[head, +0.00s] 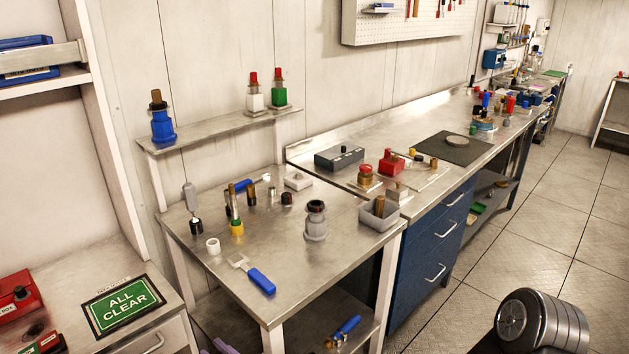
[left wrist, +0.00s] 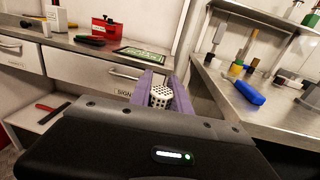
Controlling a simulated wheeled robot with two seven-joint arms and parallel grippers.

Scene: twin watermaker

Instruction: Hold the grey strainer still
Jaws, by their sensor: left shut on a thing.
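The grey strainer (head: 316,222), a grey body with a dark ring on top, stands upright on the near metal bench (head: 205,275). No gripper touches it. My left gripper (left wrist: 158,88) has purple fingers and is shut on a small white perforated piece (left wrist: 160,97) with black holes. In the head view only a bit of its purple fingers (head: 222,347) shows at the bottom edge, left of the bench's front leg and well away from the strainer. My right gripper is out of view.
A blue-handled tool (head: 260,281) lies in front of the strainer. A white ring (head: 213,246), a yellow-based piece (head: 237,226) and a grey bin (head: 380,214) are around it. A raised shelf (head: 225,128) holds a blue strainer-like body (head: 163,124). Bare bench lies near the front edge.

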